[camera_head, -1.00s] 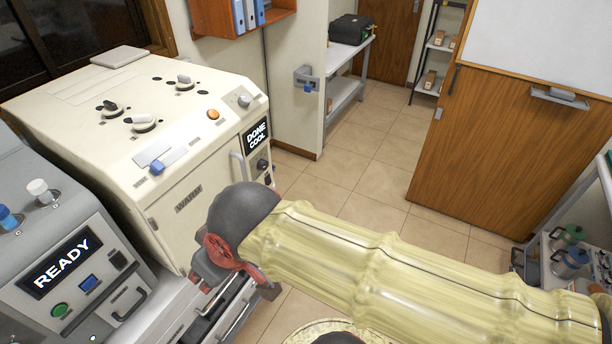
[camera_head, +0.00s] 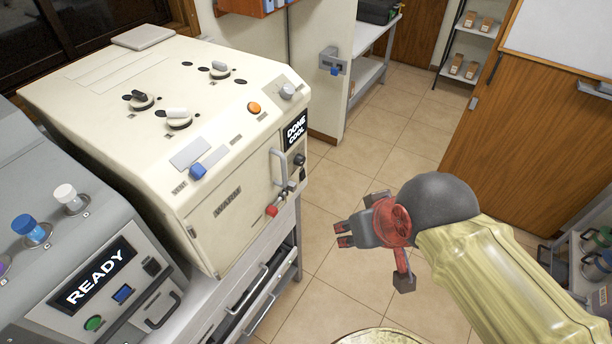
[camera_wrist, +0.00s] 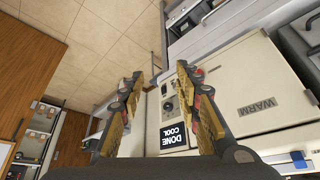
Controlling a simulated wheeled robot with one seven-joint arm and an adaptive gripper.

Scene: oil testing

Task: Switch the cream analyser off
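The cream analyser (camera_head: 130,80) stands left of centre in the head view; its display (camera_head: 295,131) reads DONE COOL. Its top has rotary knobs with dark or white handles, an orange button (camera_head: 254,107), a grey knob (camera_head: 287,90) and a blue block (camera_head: 198,171). A dark knob (camera_head: 299,160) and a red-tipped lever (camera_head: 272,211) are on its front, beside a door marked WARM (camera_head: 228,203). My gripper (camera_head: 350,234) is to the right of the front, apart from it. In the wrist view my gripper (camera_wrist: 160,75) has its fingers apart and empty, with the analyser's display (camera_wrist: 174,137) beyond them.
A grey machine (camera_head: 85,235) reading READY stands at the left, close to the analyser. Drawers with handles (camera_head: 270,290) are below the analyser. A wooden partition (camera_head: 535,110) stands at the right. The tiled floor (camera_head: 375,140) between is clear.

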